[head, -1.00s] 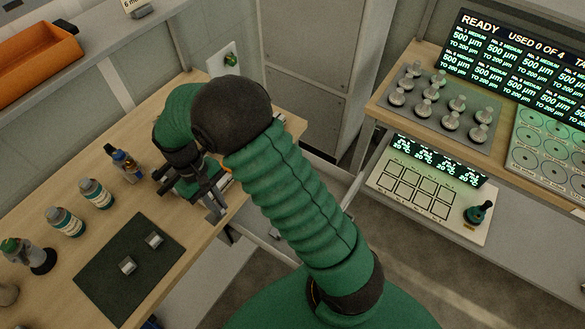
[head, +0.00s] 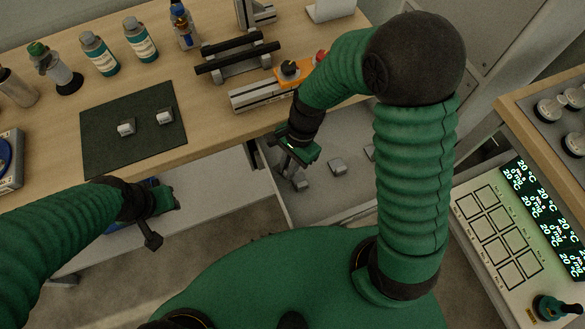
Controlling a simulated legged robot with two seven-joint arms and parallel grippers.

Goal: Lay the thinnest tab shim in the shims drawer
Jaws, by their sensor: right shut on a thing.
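My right gripper (head: 293,170) reaches down over an open grey drawer (head: 318,205) below the table's front edge. It is shut on a small metal piece (head: 300,183), mostly covered by the fingers; I cannot tell whether the piece touches the drawer floor. Another small metal piece (head: 337,166) lies in the drawer to the right, and one more is partly behind my arm. Two similar metal pieces, one left (head: 126,127) and one right (head: 165,117), sit on the dark mat (head: 110,152). Their thicknesses are hard to compare. My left gripper (head: 162,215) is low left, its jaws unclear.
Bottles (head: 99,53), a grey stand with black bars (head: 238,58) and an orange-and-grey fixture (head: 262,92) stand on the table (head: 210,120). A panel with square pads (head: 497,238) and green displays is at the right.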

